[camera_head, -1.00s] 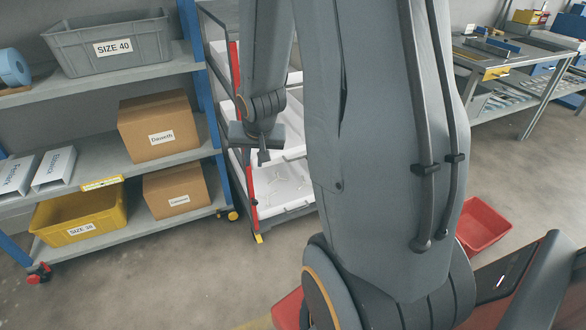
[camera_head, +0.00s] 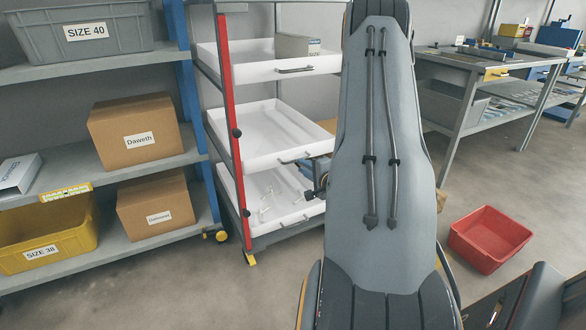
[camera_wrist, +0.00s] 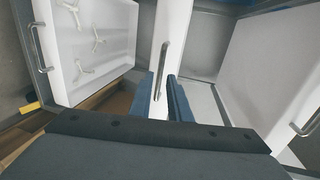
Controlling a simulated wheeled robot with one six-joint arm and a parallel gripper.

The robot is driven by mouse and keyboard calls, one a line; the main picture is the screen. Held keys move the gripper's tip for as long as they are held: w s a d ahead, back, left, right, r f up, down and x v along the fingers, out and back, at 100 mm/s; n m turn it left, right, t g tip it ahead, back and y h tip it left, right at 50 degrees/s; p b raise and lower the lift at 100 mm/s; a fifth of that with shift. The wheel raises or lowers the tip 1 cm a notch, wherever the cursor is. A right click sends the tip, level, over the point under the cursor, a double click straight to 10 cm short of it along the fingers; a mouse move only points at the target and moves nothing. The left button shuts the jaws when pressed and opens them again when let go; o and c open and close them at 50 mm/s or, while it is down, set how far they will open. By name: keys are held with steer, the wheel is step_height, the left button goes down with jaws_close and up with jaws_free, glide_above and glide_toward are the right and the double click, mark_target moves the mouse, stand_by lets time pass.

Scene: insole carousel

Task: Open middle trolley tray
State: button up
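The white middle trolley tray (camera_head: 285,160) sits between the top and bottom trays in the head view, and it looks empty. Its left front corner is near the red post, roughly in line with the other trays. In the wrist view, its white front (camera_wrist: 176,38) and upright-looking metal handle (camera_wrist: 161,68) are in the centre. My gripper (camera_wrist: 161,90) has its two blue fingers apart, with the lower part of the handle between or just ahead of them. I cannot tell whether they touch it. In the head view, my arm hides most of the gripper.
The bottom tray (camera_head: 235,205) holds several pale Y-shaped parts. The top tray (camera_head: 236,72) holds a grey box (camera_head: 298,46). A shelf (camera_head: 150,165) with cartons and bins stands left. A red bin (camera_head: 490,238) is on the floor right, with open floor around it.

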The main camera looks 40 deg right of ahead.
mark_target(295, 161)
steer(key=b+x, duration=0.1)
steer(key=x, duration=0.6)
steer(key=shift+w+b, duration=0.25)
steer(key=shift+b, duration=0.1)
jaws_close()
